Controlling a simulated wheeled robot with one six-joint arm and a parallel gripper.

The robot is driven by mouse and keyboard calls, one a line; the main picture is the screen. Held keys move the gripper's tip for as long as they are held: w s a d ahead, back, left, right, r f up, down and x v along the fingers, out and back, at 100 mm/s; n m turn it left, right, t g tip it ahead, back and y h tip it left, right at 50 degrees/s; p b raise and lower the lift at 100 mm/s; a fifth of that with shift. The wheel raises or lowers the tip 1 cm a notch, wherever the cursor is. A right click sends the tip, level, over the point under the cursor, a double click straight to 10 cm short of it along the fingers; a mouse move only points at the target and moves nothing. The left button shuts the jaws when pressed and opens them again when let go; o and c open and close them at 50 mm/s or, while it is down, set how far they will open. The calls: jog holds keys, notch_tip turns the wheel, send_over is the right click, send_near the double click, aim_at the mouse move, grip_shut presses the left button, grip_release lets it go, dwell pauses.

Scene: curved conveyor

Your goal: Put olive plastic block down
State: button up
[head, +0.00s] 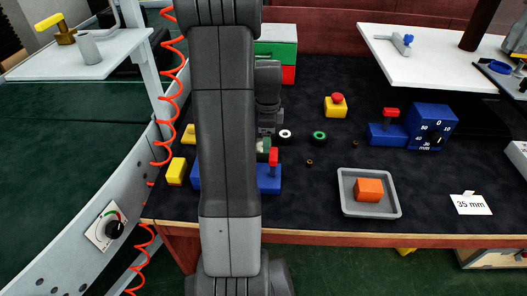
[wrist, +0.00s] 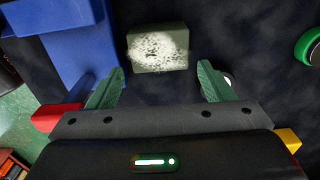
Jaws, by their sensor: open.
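The olive block (wrist: 158,60) lies on the dark mat in the wrist view, just ahead of my fingertips, with a bright speckled patch on its top. My gripper (wrist: 161,76) is open, its two green fingers spread wide to the left and right of the block with visible gaps. Nothing is held between them. In the head view a small pale-green patch (head: 262,146) shows beside my arm; my arm hides most of that spot, so I cannot tell block from finger there.
A blue fixture (head: 269,179) with a red knob stands close by; it also fills the wrist view's upper left (wrist: 75,50). White (head: 285,134) and green (head: 319,137) rings lie to the right. A grey tray (head: 347,208) holds an orange block (head: 369,190). Yellow blocks (head: 175,172) sit left.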

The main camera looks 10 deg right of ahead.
jog(key=f, duration=0.5)
jog(key=shift+w+a, duration=0.1)
jog(key=shift+a, duration=0.2)
jog(key=c, duration=0.9)
jog(key=shift+r, duration=0.15)
